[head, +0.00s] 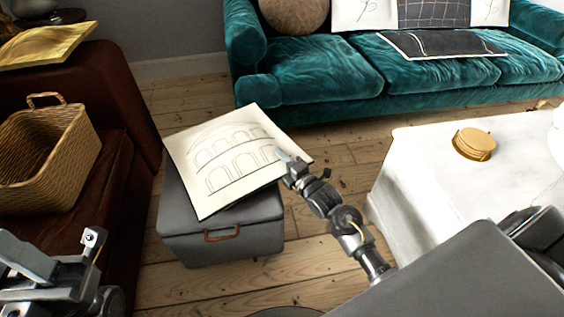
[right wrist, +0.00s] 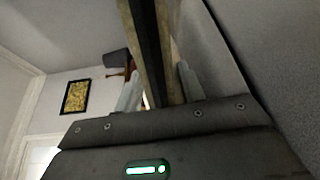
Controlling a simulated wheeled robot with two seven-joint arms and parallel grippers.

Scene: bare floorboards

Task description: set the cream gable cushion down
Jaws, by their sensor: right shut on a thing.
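The cream cushion (head: 222,158), with a line drawing of arches on it, lies over the top of a grey storage ottoman (head: 225,240). It is turned askew, and its far and right corners reach past the ottoman's top. I cannot tell whether its whole underside rests on the lid. My right gripper (head: 284,157) is shut on the cushion's right edge. In the right wrist view a beige and dark edge (right wrist: 150,50) runs between the fingers (right wrist: 160,88). Part of my left gripper (head: 92,240) shows at the lower left, apart from the cushion; its jaws are unclear.
A dark red leather seat (head: 125,100) with a wicker basket (head: 45,155) stands at the left. A teal sofa (head: 400,75) with cushions is behind. A white table (head: 420,160) with a stack of round coasters (head: 474,144) is at the right. Bare floorboards (head: 335,155) lie between.

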